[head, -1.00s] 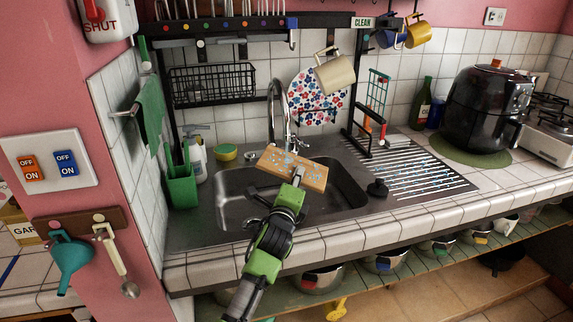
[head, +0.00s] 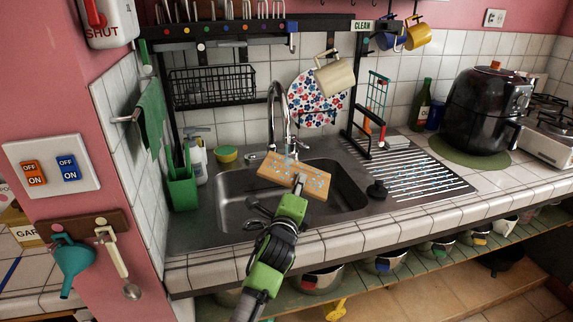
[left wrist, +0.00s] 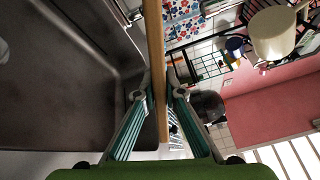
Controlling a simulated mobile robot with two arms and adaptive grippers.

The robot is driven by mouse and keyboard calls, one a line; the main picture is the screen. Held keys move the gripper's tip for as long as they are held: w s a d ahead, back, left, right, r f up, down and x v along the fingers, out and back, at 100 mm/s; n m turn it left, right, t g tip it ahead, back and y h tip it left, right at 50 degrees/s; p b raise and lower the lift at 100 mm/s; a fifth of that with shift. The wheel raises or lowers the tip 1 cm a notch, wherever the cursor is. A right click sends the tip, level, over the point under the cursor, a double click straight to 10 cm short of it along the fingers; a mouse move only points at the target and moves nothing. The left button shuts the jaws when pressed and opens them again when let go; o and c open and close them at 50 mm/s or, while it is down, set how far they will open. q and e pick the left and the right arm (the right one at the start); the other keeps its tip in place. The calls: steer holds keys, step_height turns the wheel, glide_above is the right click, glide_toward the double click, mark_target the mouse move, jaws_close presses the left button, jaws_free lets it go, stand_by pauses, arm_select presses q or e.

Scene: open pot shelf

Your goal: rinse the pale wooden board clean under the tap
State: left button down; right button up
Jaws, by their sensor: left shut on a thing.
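The pale wooden board (head: 275,171) is over the sink (head: 232,208), below the spout of the tap (head: 275,115). Its face carries pale bluish specks; I cannot tell whether they are water or foam. My left gripper (head: 299,183) is shut on the board's near edge and holds it up, tilted. In the left wrist view the board (left wrist: 155,50) shows edge-on between the two fingers of my left gripper (left wrist: 158,95). I cannot clearly make out a stream from the tap. My right gripper is not in view.
A green caddy (head: 181,190), a soap bottle (head: 198,162) and a sponge (head: 226,154) are left of the tap.

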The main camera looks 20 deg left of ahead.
arm_select(q)
steer(key=shift+s+d+p, duration=0.25)
steer(key=shift+s+d, duration=0.25)
steer(key=shift+s, duration=0.45)
steer(key=shift+s+d+p, duration=0.2)
steer(key=shift+s+d, duration=0.3)
steer(key=shift+s, duration=0.45)
steer(key=shift+s+d+p, duration=0.25)
steer(key=shift+s+d, duration=0.25)
steer(key=shift+s, duration=0.45)
steer(key=shift+r, duration=0.1)
steer(key=shift+s+d+r+p, duration=0.2)
steer(key=shift+s+r+p, duration=0.1)
steer(key=shift+r+p, duration=0.25)
steer(key=shift+s+d+r+p, duration=0.35)
steer(key=shift+s+r+p, duration=0.1)
steer(key=shift+s+p, duration=0.15)
steer(key=shift+s+d+r+p, duration=0.3)
steer(key=shift+s+r+p, duration=0.25)
steer(key=shift+s, duration=0.1)
steer(key=shift+s+d+r+p, duration=0.4)
steer(key=shift+s+p, duration=0.15)
steer(key=shift+s, duration=0.1)
